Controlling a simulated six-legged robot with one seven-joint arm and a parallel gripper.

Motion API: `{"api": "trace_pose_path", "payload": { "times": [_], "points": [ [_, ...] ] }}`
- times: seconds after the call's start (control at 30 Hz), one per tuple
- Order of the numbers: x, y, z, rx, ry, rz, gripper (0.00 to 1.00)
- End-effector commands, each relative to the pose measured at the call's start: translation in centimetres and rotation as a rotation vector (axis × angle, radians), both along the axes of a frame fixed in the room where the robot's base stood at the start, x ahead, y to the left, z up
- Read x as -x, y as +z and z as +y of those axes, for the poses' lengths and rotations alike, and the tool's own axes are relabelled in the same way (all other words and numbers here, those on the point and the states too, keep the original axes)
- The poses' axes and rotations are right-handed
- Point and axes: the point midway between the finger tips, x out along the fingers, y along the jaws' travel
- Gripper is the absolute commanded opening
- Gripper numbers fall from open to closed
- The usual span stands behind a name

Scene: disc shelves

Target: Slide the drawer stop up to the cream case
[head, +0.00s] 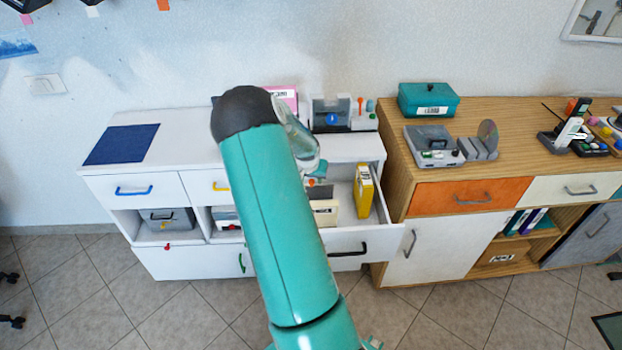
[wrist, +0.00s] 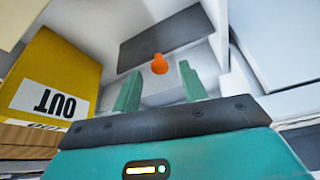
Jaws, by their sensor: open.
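The drawer stop is a dark grey plate (wrist: 170,38) with an orange knob (wrist: 159,65) in the wrist view. In the head view its plate (head: 321,192) shows inside the open drawer, partly behind my arm. The cream case (head: 326,213) stands in the drawer at the front left, partly hidden by my arm; I cannot pick it out surely in the wrist view. My gripper (wrist: 159,88) is open, its two teal fingers on either side of the knob's line and pointing at it. Nothing is held; contact with the knob cannot be told.
A yellow case (head: 363,191) stands to the right in the drawer; its OUT label faces the wrist view (wrist: 55,85). The open drawer (head: 385,240) has white walls. A grey machine (head: 332,117) stands on the white cabinet above. A wooden cabinet (head: 392,160) stands close on the right.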

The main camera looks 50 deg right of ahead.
Motion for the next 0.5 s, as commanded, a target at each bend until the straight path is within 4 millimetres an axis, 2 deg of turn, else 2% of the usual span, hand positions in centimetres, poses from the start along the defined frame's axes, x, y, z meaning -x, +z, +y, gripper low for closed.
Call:
{"api": "trace_pose_path", "payload": {
  "times": [0.1, 0.37, 0.5],
  "points": [
    [-0.06, -0.65, -0.20, -0.001, -0.001, 0.000, 0.43],
    [-0.11, -0.67, -0.21, -0.001, 0.000, 0.000, 0.41],
    [-0.11, -0.66, -0.20, -0.001, 0.000, 0.000, 0.13]
  ]
}}
